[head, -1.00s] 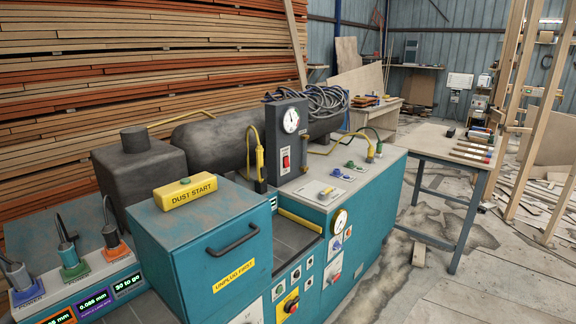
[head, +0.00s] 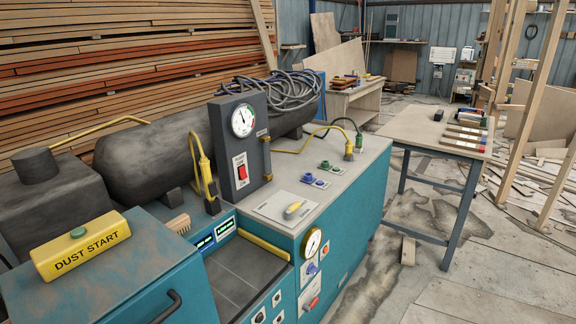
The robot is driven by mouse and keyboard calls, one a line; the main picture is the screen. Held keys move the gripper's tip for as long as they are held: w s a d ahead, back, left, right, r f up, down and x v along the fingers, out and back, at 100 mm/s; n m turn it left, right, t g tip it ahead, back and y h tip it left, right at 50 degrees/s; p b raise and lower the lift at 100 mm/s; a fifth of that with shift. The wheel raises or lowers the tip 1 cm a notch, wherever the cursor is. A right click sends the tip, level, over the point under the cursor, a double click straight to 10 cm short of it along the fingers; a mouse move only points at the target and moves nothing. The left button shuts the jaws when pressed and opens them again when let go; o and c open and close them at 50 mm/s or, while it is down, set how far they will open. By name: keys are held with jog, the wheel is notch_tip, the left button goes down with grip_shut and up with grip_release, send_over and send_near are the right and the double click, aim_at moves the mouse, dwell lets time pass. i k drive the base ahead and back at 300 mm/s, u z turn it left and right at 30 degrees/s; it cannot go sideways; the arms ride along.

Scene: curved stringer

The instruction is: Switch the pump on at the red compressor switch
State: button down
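The red compressor switch (head: 242,173) is a small red rocker on a white plate. It sits on the front of an upright dark grey box (head: 226,180), below a round white pressure gauge (head: 243,120). Small lettering on the plate is too blurred to read with certainty, and I cannot tell which way the rocker is set. The box stands on the teal machine (head: 340,215), in front of a dark grey tank (head: 150,160). My gripper is not in view.
A yellow DUST START block (head: 80,245) with a green button sits on a teal cabinet at lower left. A yellow connector (head: 204,165) hangs just left of the switch box. Coiled grey hoses (head: 275,95) lie behind it. A side table (head: 425,132) stands at right; floor boards lie scattered.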

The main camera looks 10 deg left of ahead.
aim_at(242, 170)
jog(key=z, duration=0.05)
jog(key=i, duration=2.15)
jog(key=u, duration=0.4)
